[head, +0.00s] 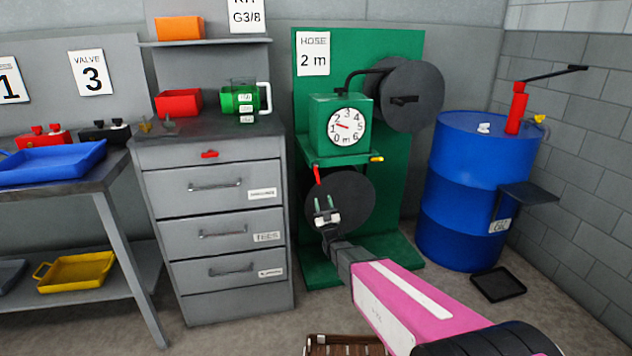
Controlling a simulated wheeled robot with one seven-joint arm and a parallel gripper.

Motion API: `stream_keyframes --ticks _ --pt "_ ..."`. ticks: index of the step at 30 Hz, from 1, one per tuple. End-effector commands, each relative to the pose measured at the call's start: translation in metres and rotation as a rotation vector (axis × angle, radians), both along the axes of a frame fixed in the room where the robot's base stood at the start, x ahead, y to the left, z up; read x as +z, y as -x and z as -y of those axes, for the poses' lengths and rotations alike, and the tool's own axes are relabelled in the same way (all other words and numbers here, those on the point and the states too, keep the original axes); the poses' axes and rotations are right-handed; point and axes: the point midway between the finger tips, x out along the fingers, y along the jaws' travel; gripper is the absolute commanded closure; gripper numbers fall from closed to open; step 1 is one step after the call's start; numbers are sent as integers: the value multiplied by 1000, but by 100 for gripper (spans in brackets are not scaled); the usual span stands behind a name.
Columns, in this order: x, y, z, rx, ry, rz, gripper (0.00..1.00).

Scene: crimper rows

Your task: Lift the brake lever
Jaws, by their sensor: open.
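The brake lever appears to be the small red lever (317,174) hanging down at the left front of the green hose machine (330,110), below its dial. It slants slightly and points downward. My gripper (325,200) is open, with two greenish fingers pointing up. In the picture the fingertips are just below the lever's lower end, with a gap between. Nothing is between the fingers. I cannot tell how far the fingers are from the lever in depth.
A dark reel disc (355,200) is behind my gripper; another disc with a crank (412,95) is higher up. A grey drawer cabinet (215,290) stands close on the left. A blue drum (455,190) stands on the right. A wooden crate (345,345) is on the floor in front.

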Motion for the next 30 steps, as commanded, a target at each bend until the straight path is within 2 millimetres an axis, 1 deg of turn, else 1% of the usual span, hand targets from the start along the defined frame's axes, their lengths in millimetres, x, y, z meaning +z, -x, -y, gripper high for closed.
stream_keyframes --ticks 9,15,21,29,30 --pt "38 -39 -13 -1 -1 0 56" --pt "58 -57 -20 0 0 -1 56" --pt "66 -65 -23 0 0 -2 56" --pt "67 -66 -23 0 0 -3 56" --pt "67 -65 -23 0 0 -3 59"
